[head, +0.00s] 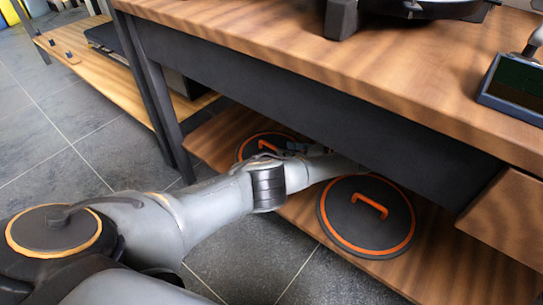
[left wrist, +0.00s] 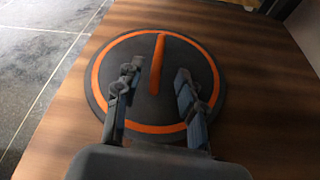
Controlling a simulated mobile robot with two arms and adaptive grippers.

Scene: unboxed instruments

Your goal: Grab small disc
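Two dark discs with orange rings and orange handles lie on the lower wooden shelf. In the head view the farther, smaller-looking disc (head: 246,150) is partly hidden by my left arm and gripper. The nearer, larger-looking disc (head: 366,230) lies right of my forearm. My left gripper (head: 272,148) is over the farther disc, small and partly hidden in the head view. In the left wrist view the disc (left wrist: 125,60) lies beneath the gripper (left wrist: 157,75). The fingers are spread on either side of its upright orange handle (left wrist: 158,60), with gaps to both. My right gripper is not in view.
The tabletop (head: 240,22) and its dark front beam (head: 300,95) overhang the shelf. A dark table leg (head: 155,90) stands left of the discs. A wooden drawer (head: 510,215) hangs at the right. Tiled floor (head: 70,150) is open in front.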

